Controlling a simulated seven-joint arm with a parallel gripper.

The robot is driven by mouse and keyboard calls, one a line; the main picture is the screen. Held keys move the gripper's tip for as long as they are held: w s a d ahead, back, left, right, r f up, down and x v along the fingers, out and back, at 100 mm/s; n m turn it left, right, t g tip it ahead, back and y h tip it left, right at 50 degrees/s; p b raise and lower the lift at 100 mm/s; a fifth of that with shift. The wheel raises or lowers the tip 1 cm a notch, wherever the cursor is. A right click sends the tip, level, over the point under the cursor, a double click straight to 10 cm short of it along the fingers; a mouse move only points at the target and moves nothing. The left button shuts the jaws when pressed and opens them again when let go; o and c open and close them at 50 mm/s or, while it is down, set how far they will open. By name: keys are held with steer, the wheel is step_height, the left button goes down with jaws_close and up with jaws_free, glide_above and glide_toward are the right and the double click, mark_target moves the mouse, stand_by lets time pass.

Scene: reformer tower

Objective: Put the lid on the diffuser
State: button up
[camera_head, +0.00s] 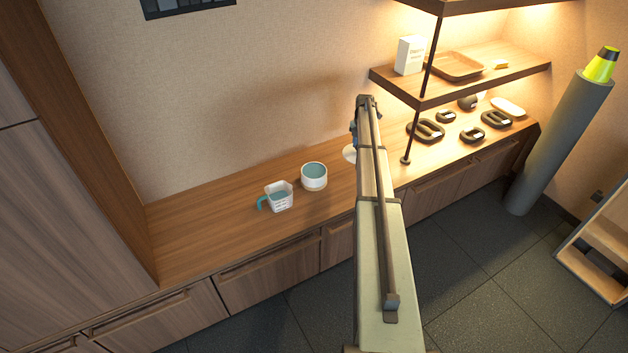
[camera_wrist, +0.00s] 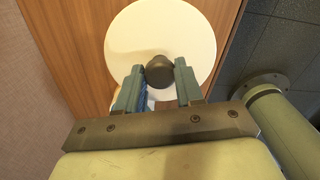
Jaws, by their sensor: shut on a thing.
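The lid (camera_wrist: 196,38) is a round white disc with a dark knob (camera_wrist: 160,70), seen in the wrist view. My gripper (camera_wrist: 157,80) is shut on the knob, with one finger on each side. In the head view the lid (camera_head: 348,153) shows only partly at the left side of my arm; whether it touches the counter is unclear. The diffuser appears to be the round white pot (camera_head: 313,185) with a blue-green inside, open at the top and upright on the counter. It stands left of the lid, apart from it.
A clear measuring cup (camera_head: 279,198) with a blue handle stands left of the pot on the wooden counter (camera_head: 205,232). Right of my arm are a shelf post (camera_head: 411,140), shelves (camera_head: 450,88) and several dark oval objects (camera_head: 427,131). The counter's left part is free.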

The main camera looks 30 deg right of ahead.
steer(key=shift+w+a, duration=0.1)
steer(key=w+a, duration=0.3)
steer(key=a, duration=0.6)
steer(key=w+a+r, duration=0.1)
steer(key=w+a, duration=0.1)
steer(key=a, duration=0.7)
steer(key=shift+w+a+r, duration=0.25)
steer(key=shift+w+a, duration=0.15)
steer(key=shift+f, duration=0.2)
steer(key=shift+f, duration=2.7)
steer(key=shift+f, duration=0.85)
